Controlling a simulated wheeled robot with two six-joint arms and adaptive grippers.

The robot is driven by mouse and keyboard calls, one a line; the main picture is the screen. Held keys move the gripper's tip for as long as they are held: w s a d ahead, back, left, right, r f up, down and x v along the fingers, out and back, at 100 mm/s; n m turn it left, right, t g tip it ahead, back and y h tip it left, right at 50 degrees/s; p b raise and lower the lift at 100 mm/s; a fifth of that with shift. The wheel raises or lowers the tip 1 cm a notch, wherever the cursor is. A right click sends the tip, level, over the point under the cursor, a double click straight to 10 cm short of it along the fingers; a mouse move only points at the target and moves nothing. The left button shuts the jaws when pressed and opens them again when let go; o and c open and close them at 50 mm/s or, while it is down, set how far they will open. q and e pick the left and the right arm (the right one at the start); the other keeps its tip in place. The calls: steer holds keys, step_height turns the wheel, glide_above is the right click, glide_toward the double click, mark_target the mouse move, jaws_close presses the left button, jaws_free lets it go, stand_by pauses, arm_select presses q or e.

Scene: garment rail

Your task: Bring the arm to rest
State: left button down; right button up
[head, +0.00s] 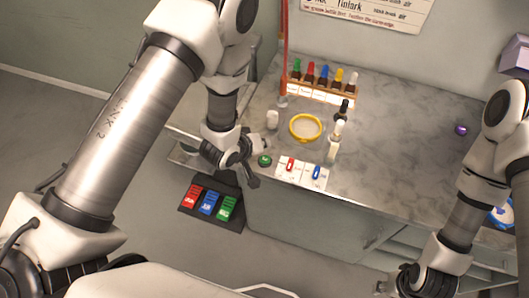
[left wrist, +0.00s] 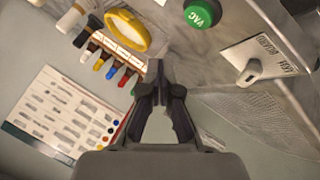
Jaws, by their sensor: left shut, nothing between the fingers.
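My left gripper (head: 252,163) hangs by the front left edge of the grey bench (head: 400,150), beside the green button (head: 265,160). In the left wrist view my left gripper (left wrist: 160,78) has its fingertips together, with nothing held between them. The green button marked VAC (left wrist: 202,13) is apart from the fingers there. My right gripper (head: 400,284) is low at the bottom right of the head view. It is partly cut off, and its fingers are too unclear to read.
A yellow-rimmed dish (head: 306,127), a rack of coloured bottles (head: 320,90) and several small bottles stand on the bench. A switch panel (head: 301,173) sits at its front edge. Red, blue and green pedals (head: 209,203) are on the floor. The bench's right middle is mostly clear.

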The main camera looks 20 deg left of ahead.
stand_by(0.3)
arm_select(q)
steer(key=shift+s+f, duration=0.1)
steer(key=shift+f, duration=0.1)
steer(key=s+a+f+m+g+y+b, duration=0.1)
steer(key=s+a+f+g+b, duration=0.3)
steer(key=s+f, duration=0.5)
steer(key=s+a+f+m+g+y+b, duration=0.2)
steer(key=s+f, duration=0.7)
steer(key=s, duration=0.6)
steer(key=a+m+g+b, duration=0.1)
steer(key=a+g+b, duration=0.1)
steer(key=a+b, duration=0.1)
steer(key=shift+s+f+b, duration=0.3)
steer(key=shift+s+f, duration=0.05)
steer(key=shift+a, duration=0.1)
